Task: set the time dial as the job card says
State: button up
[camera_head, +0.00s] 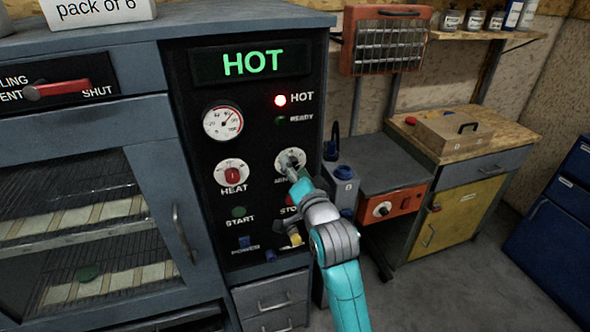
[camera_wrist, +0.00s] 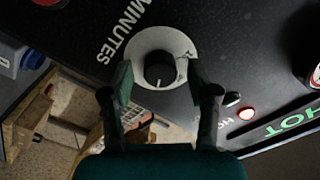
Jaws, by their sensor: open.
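The time dial (camera_head: 290,161) is a white disc with a dark knob on the black control panel, with a partly hidden label under it. In the wrist view the dial (camera_wrist: 160,68) carries the word MINUTES beside it, and its black knob faces me. My gripper (camera_wrist: 158,82) is open, its two fingers on either side of the knob; I cannot tell whether they touch it. In the head view my gripper (camera_head: 296,176) is in front of the dial and covers its lower part.
The panel has a green HOT display (camera_head: 250,63), a lit red HOT lamp (camera_head: 280,100), a gauge (camera_head: 222,121), a HEAT dial (camera_head: 232,174), a green START button (camera_head: 238,212) and a partly hidden STOP button. A glazed oven door (camera_head: 85,220) is left; a workbench (camera_head: 470,135) is right.

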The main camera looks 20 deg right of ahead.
grip_shut()
jog(key=shift+n, duration=0.3)
jog(key=n, duration=2.3)
jog(key=shift+n, duration=0.3)
dwell(0.4)
